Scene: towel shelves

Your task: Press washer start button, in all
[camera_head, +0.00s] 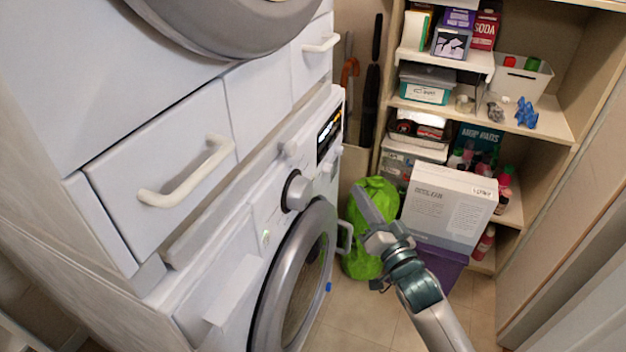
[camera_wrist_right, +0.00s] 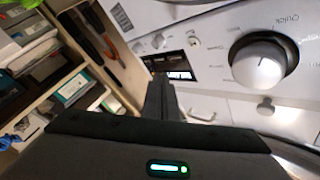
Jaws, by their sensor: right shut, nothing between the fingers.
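The washer (camera_head: 225,262) is the lower white machine, with a round grey-rimmed door (camera_head: 262,318). Its control panel has a dial (camera_head: 297,191) and a lit display (camera_head: 329,132). In the right wrist view the dial (camera_wrist_right: 258,64), the display (camera_wrist_right: 180,68) and small round buttons (camera_wrist_right: 158,41) show close up. I cannot tell which one is the start button. My right gripper (camera_head: 360,190) is shut and empty, in front of the panel at its right side. Its fingers (camera_wrist_right: 160,90) point toward the display area and appear apart from the panel. My left gripper is out of view.
A second white machine with a drawer handle (camera_head: 187,172) is stacked above. Shelves (camera_head: 545,122) with boxes and bottles stand behind on the right. Tiled floor (camera_head: 365,325) shows below.

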